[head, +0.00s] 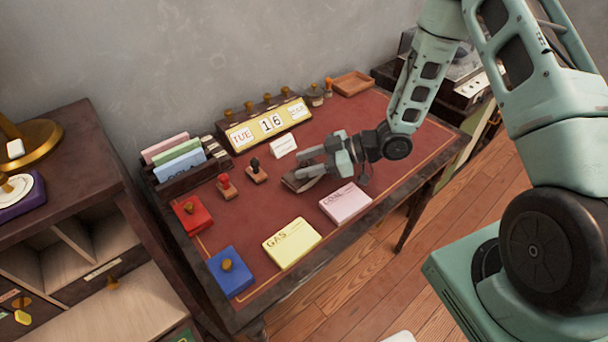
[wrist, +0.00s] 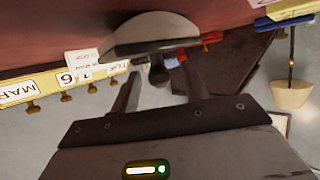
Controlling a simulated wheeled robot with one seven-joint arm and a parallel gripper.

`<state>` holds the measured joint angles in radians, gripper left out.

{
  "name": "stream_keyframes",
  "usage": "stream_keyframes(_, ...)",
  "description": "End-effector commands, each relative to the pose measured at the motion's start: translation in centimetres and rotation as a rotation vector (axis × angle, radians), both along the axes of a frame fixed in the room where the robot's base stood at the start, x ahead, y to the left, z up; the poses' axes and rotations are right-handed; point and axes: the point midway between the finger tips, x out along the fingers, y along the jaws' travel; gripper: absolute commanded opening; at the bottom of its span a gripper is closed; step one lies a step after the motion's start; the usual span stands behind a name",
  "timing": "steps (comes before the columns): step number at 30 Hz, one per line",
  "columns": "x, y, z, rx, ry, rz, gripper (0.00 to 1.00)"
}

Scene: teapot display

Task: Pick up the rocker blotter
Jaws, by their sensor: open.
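The rocker blotter (wrist: 152,32) shows in the wrist view as a pale half-round body with a flat dark top and a dark knob. In the head view, the dark brown blotter (head: 293,184) lies on the red desk top, partly hidden by my gripper (head: 300,164). My gripper is open, its fingers pointing left in the head view. In the wrist view, the knob appears between the two fingertips of my gripper (wrist: 157,76). I cannot tell whether either finger touches it.
A red-handled stamp (head: 227,187) and a black-handled stamp (head: 257,172) stand left of the blotter. A pink pad (head: 345,203) and a yellow pad (head: 291,243) lie nearer the front edge. A white card (head: 283,146) and yellow calendar (head: 269,125) stand behind.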

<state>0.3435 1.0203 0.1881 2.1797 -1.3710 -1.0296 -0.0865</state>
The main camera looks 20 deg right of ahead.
Motion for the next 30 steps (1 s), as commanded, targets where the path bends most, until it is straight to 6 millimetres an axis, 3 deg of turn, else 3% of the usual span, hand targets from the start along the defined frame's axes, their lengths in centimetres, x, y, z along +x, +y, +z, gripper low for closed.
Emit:
stream_keyframes(10, 0.4, 0.8, -0.4, -0.001, 0.0, -0.001, 0.45)
stream_keyframes(15, 0.3, 0.8, -0.4, 0.0, 0.0, -0.001, 0.0)
stream_keyframes(25, 0.4, 0.8, -0.2, 0.0, -0.002, -0.001, 0.0)
stream_keyframes(30, 0.4, 0.8, 1.1, -0.001, -0.004, 0.001, 0.0)
